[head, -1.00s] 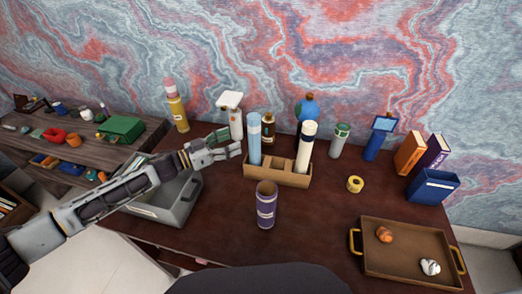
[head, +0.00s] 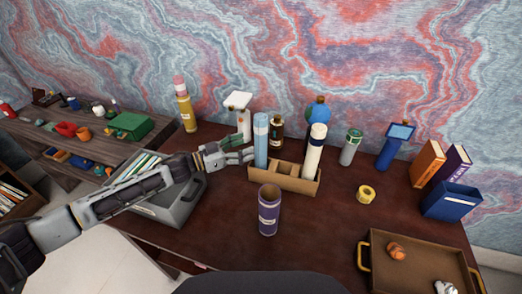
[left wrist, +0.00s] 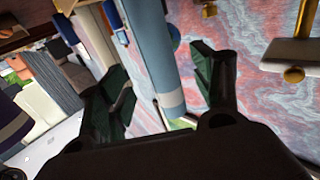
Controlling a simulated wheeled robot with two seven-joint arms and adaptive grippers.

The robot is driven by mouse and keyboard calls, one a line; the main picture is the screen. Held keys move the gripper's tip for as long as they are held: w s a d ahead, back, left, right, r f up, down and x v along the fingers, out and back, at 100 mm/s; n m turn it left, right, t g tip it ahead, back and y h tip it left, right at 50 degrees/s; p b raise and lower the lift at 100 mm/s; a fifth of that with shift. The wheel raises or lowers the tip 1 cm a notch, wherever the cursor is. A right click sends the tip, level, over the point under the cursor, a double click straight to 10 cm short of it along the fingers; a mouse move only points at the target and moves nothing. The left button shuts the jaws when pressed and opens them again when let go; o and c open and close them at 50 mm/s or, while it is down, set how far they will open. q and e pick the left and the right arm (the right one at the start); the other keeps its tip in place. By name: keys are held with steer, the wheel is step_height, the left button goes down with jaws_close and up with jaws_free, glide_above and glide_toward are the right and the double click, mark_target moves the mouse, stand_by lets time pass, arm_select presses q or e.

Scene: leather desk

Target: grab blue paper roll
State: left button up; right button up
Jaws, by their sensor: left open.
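The blue paper roll (head: 261,140) stands upright in the left slot of a wooden holder (head: 298,185) on the desk. My left gripper (head: 248,156) is open just left of the roll in the head view. In the left wrist view the blue roll (left wrist: 152,52) runs between the two open green-padded fingers (left wrist: 160,92). I cannot tell whether either finger touches it. My right gripper is not in view.
A cream roll (head: 315,150) stands in the same holder, to the right. A grey bin (head: 185,205) lies below my left arm. A brown bottle (head: 277,133) is close behind the blue roll. A brown tray (head: 410,262) is at right front.

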mark_target(261, 140)
arm_select(q)
steer(key=shift+x, duration=0.9)
steer(key=shift+d, duration=0.15)
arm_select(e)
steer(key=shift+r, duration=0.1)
arm_select(q)
steer(key=x, duration=0.4)
steer(key=shift+w+d+r+p, duration=0.1)
steer(key=shift+d+r+p, duration=0.1)
steer(key=shift+r+p, duration=0.1)
steer(key=shift+w+d+f, duration=0.1)
steer(key=shift+w+d, duration=0.05)
steer(key=shift+d, duration=0.05)
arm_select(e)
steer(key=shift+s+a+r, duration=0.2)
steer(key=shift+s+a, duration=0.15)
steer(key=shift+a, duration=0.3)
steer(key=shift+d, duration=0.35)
arm_select(q)
steer(key=shift+c, duration=0.9)
steer(key=c, duration=1.1)
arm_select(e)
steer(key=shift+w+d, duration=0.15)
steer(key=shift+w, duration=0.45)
